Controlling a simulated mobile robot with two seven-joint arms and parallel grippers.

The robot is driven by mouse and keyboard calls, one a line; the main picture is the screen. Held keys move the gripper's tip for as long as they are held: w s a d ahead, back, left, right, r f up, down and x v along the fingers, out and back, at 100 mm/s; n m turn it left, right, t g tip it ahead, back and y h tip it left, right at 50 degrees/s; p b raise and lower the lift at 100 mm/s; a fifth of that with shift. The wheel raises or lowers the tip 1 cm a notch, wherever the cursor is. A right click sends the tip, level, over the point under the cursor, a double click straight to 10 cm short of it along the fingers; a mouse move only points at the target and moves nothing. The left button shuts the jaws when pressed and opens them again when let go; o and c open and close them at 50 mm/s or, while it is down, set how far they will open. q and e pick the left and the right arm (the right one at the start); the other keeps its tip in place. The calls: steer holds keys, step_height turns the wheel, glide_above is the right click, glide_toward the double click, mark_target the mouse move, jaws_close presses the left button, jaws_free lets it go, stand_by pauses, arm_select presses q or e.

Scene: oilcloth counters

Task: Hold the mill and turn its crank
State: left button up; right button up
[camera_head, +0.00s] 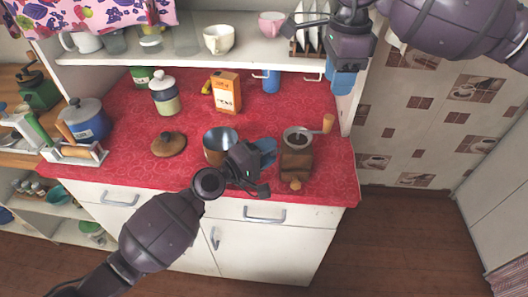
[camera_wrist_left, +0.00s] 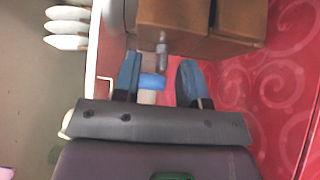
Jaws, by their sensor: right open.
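The mill is a brown wooden box (camera_head: 296,160) with a metal bowl on top, standing near the right front corner of the red counter. Its crank (camera_head: 328,123) has a wooden knob and points to the right and back. My left gripper (camera_head: 264,153) is just left of the mill, fingers toward it. In the left wrist view its blue fingers (camera_wrist_left: 158,80) are apart, with brown wood of the mill (camera_wrist_left: 172,16) beyond the tips and nothing clearly gripped. My right gripper (camera_head: 343,82) hangs above and behind the mill, apart from the crank, open and empty.
A wooden lid (camera_head: 168,144), an orange carton (camera_head: 227,92) and a lidded jar (camera_head: 164,94) stand further left and back. A shelf (camera_head: 185,56) with cups runs above the counter. The floor at right is clear.

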mark_target(330, 117)
arm_select(q)
jaws_close()
arm_select(e)
steer(key=shift+o, duration=0.4)
steer(key=n, duration=0.4)
steer(key=shift+f, duration=4.75)
